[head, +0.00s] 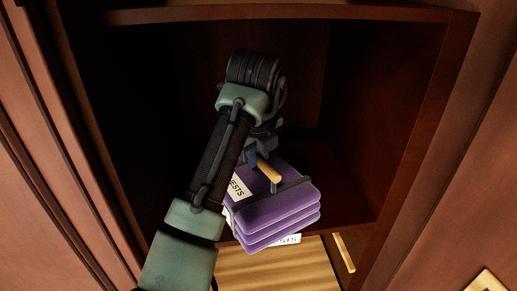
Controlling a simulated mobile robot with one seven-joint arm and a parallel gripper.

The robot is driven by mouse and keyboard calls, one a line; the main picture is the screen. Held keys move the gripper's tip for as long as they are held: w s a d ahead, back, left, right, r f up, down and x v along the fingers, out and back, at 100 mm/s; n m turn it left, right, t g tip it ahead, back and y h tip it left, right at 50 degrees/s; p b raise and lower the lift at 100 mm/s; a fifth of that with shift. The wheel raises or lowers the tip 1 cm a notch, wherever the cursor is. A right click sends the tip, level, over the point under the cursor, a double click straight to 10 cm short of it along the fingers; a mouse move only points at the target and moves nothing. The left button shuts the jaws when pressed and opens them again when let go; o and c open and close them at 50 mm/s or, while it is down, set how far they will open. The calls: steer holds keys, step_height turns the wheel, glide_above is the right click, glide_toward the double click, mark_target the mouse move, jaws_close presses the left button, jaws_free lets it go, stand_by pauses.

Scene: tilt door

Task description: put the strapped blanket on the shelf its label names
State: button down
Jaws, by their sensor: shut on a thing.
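The strapped blanket (275,212) is purple and folded in layers, with dark straps and a tan handle on top. A white label on it reads "ESTS" in its visible part; my arm hides the rest. My gripper (262,154) is shut on the handle from above, its fingers partly hidden. The blanket is at the opening of a dark wooden shelf compartment (395,140), and I cannot tell whether it touches the shelf floor. A white shelf label (287,240) below it is partly covered by the blanket and shows "ESTS".
The compartment's side walls stand left and right, with its top edge (300,13) above. A light wood surface (275,270) lies below. A small tan bar handle (344,252) is at the lower right. Free room shows inside to the blanket's right.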

steer(key=c, duration=1)
jaws_free()
steer(key=shift+f, duration=0.1)
steer(key=shift+c, duration=0.2)
steer(key=o, duration=0.3)
steer(key=b+v, duration=0.3)
steer(key=v, duration=0.5)
steer(key=shift+b, duration=0.35)
steer(key=shift+f, duration=0.1)
